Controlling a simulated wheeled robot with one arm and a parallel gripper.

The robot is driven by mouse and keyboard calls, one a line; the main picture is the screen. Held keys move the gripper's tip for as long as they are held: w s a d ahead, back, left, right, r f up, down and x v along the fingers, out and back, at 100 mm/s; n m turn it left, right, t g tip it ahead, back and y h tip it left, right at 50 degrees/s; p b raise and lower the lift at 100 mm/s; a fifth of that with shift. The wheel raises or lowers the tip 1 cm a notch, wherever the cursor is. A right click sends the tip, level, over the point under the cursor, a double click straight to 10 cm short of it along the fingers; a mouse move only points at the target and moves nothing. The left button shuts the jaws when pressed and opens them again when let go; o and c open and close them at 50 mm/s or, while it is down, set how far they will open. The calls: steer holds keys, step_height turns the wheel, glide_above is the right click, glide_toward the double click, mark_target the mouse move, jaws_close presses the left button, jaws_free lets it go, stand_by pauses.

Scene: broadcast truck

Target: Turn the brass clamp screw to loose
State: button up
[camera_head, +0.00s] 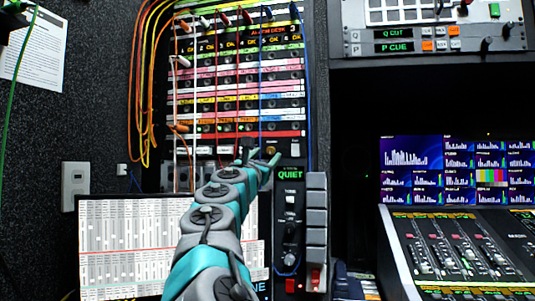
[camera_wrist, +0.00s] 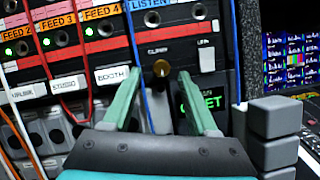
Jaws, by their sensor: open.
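The brass clamp screw (camera_wrist: 161,68) is a small round brass knob on the dark panel, under a small label. In the head view the brass screw (camera_head: 271,149) is a small spot just beyond my fingertips. My gripper (camera_wrist: 158,76) is open, with one green finger on each side of the screw in the wrist view. The head view shows my gripper (camera_head: 261,154) reaching up to the lower part of the patch panel. I cannot tell how far the fingertips are from the screw, and no contact shows.
The patch panel (camera_head: 237,133) is hung with several coloured cables; a blue cable (camera_wrist: 134,55) runs close to my left finger. A QUIET display (camera_wrist: 200,103) sits behind my right finger. Grey blocks (camera_wrist: 272,119) stand out at the right. A mixing desk (camera_head: 460,245) lies further right.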

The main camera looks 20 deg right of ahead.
steer(key=shift+w+d+r, duration=0.3)
steer(key=shift+w+d, duration=0.1)
steer(key=shift+d, duration=0.1)
steer(key=shift+c, duration=0.2)
jaws_close()
